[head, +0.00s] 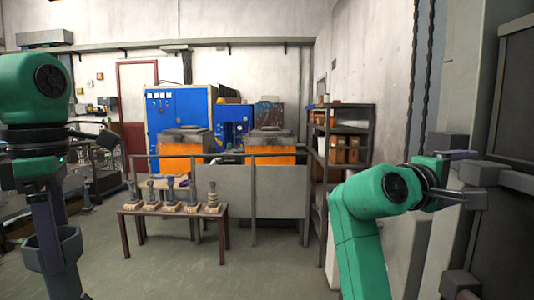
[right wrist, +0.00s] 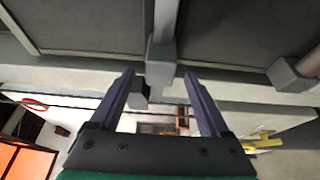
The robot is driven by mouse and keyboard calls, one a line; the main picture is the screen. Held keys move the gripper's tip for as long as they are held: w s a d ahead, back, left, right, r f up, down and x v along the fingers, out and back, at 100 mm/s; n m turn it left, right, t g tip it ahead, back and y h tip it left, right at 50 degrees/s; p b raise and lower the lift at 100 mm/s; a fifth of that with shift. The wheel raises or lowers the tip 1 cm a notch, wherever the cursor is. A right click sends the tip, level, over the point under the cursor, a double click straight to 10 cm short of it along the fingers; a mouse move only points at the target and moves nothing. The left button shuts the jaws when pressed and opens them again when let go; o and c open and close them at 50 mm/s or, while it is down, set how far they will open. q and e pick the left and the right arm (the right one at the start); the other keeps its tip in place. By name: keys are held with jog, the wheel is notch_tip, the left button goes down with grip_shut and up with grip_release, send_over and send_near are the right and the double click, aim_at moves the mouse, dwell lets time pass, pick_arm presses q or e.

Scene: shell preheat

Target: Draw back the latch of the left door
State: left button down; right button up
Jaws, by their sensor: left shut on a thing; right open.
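My right gripper (head: 464,176) is open at the right of the head view, beside dark grey door panels (head: 518,95). A grey block on a bar (head: 481,172), which looks like the latch, sits at its fingertips. In the right wrist view the purple-padded fingers (right wrist: 159,76) are apart. A grey block on a bar (right wrist: 163,55) stands beyond and between the tips, with no clear contact. Two dark panels (right wrist: 85,22) flank that bar; I cannot tell which is the left door. My left gripper (head: 50,232) points down, shut on a dark grey angular piece (head: 57,254).
A smaller grey block (right wrist: 139,95) is near the left finger in the right wrist view. A low table (head: 165,211) with several upright tools stands ahead, before a grey barrier (head: 278,192). A shelf (head: 345,145) stands right of centre. The floor in front is clear.

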aim_at(483, 172)
pick_arm(q)
jog(key=r+p, duration=0.2)
jog(key=shift+d+r, duration=0.2)
jog(key=shift+r, duration=0.2)
pick_arm(e)
jog(key=x, duration=0.8)
pick_arm(q)
jog(key=shift+a, duration=0.15)
pick_arm(e)
jog(key=shift+a, duration=0.2)
pick_arm(q)
jog(key=shift+f, duration=0.1)
pick_arm(e)
jog(key=shift+c, duration=1.2)
grip_shut()
